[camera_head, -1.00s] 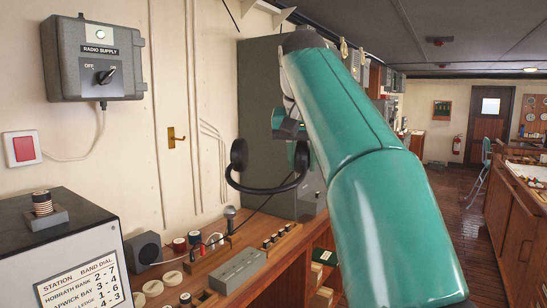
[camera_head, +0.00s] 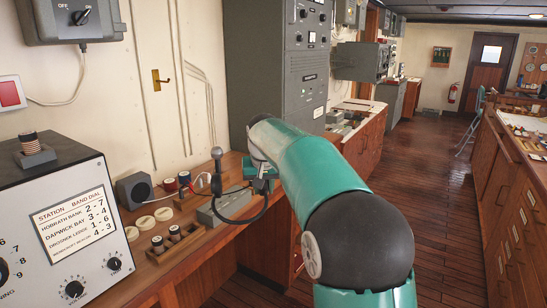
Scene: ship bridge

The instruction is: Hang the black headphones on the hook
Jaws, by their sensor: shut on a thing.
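The black headphones (camera_head: 240,220) hang from my gripper (camera_head: 259,174), with their curved band lowest, just in front of the desk's grey box. One ear cup shows at the left, close to the microphone; the other is partly hidden by my gripper. My gripper is shut on the headphones, though its fingers are small and partly covered by my teal arm. The brass hook (camera_head: 161,80) is on the cream wall, up and to the left of my gripper. It is bare, and the headphones are well apart from it.
A microphone (camera_head: 216,160) stands on the wooden desk beside the headphones. A speaker (camera_head: 134,191), knobs and a grey box (camera_head: 224,206) are there too. A tall grey cabinet (camera_head: 262,75) rises behind my arm. The station dial box (camera_head: 60,225) is at left. Open floor lies right.

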